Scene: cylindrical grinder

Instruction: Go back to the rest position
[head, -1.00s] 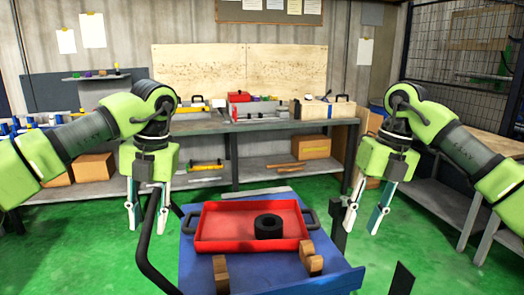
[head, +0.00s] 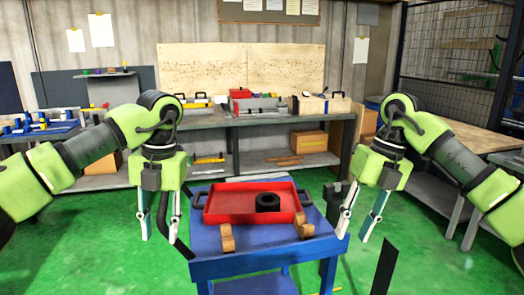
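My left gripper (head: 158,215) hangs with its fingers pointing down, open and empty, just left of the blue cart (head: 262,256). My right gripper (head: 358,214) hangs at the right side of the cart, also open and empty. On the cart is a red tray (head: 232,211) with dark side handles. A black ring-shaped part (head: 268,202) lies in the tray, right of its middle. Both grippers appear apart from the tray and the part.
Two brown blocks, a left one (head: 227,238) and a right one (head: 303,227), stand on the cart before the tray. A workbench (head: 236,121) with toolboxes lines the back wall. A wire-mesh cage and table (head: 470,135) are at right. Green floor (head: 100,250) is clear at left.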

